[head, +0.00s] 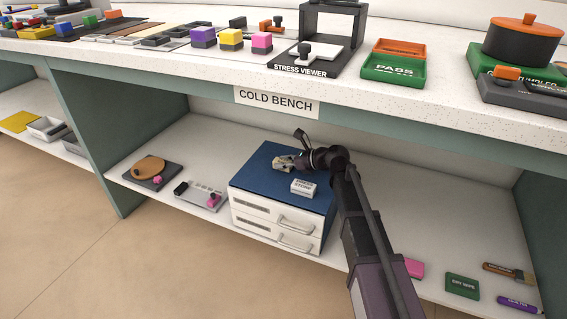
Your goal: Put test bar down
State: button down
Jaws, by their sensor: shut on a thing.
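My gripper (281,163) is low over the blue top of a white drawer unit (268,212) on the lower shelf, near its back left part. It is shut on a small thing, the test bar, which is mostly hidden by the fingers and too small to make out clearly. I cannot tell whether the bar touches the blue top. A small white block with dark lettering (303,187) lies on the blue top, in front of and to the right of my gripper.
Left of the drawer unit are a grey tray (200,196) and a dark board with an orange disc (151,172). To the right lie a green block (462,286), a brush (509,272) and a purple pen (519,304). The COLD BENCH counter (420,100) overhangs the shelf.

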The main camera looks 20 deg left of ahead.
aim_at(283, 161)
jog(key=shift+r+p, duration=1.55)
jog(key=shift+r, duration=0.15)
jog(key=s+d, duration=0.3)
jog(key=s, duration=0.1)
jog(key=s+d+r+p, duration=0.1)
jog(key=s+d, duration=0.2)
jog(key=d, duration=0.1)
jog(key=s+d, duration=0.4)
jog(key=shift+s+r, duration=0.15)
jog(key=shift+s, duration=0.15)
